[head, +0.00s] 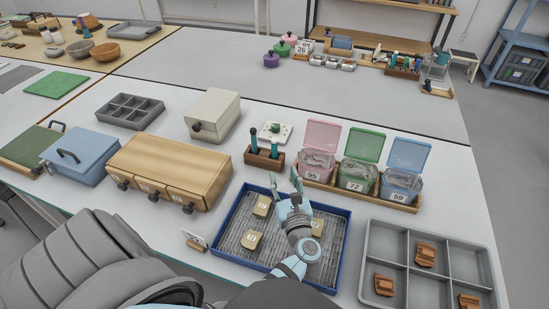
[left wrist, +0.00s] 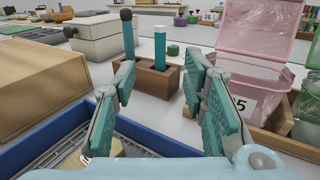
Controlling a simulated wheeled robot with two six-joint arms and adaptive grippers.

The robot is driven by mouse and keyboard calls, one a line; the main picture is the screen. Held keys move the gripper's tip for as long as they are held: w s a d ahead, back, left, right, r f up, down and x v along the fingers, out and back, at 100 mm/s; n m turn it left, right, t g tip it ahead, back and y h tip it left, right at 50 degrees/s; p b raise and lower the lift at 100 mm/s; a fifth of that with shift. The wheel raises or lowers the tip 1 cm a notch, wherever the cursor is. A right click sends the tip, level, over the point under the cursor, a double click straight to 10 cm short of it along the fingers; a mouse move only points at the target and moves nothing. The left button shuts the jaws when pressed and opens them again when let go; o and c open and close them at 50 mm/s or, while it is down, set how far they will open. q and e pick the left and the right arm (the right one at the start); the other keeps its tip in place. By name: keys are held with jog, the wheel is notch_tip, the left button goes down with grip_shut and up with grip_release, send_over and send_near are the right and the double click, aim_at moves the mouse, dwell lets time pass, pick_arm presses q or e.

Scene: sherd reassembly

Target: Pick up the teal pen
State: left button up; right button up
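A wooden pen holder (head: 264,159) stands behind the blue-rimmed tray and holds slim upright tools. The knobbed tool also shows in the head view (head: 254,141). My left gripper (head: 285,182) is over the blue-rimmed tray, short of the holder. In the left wrist view its fingers (left wrist: 160,72) are apart with nothing between them, facing the holder. My right gripper is not in view.
The blue-rimmed tray (head: 282,269) holds several tan sherds. Lidded bins in pink (head: 317,160), green (head: 358,174) and blue (head: 402,185) stand right of the holder. A wooden drawer box (head: 170,165) is to the left. A grey compartment tray (head: 445,282) holds brown pieces.

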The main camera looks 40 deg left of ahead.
aim_at(275, 149)
pick_arm(q)
jog(key=b+x, duration=0.1)
jog(key=x, duration=0.3)
jog(key=f+b+x, duration=0.1)
jog(key=b+x, duration=0.1)
jog(key=x, duration=0.3)
jog(key=b+x, duration=0.1)
jog(key=x, duration=0.4)
jog(key=shift+f+b, duration=0.15)
jog(key=shift+b, duration=0.2)
jog(key=shift+w+a, duration=0.2)
jog(key=shift+a, duration=0.05)
grip_shut()
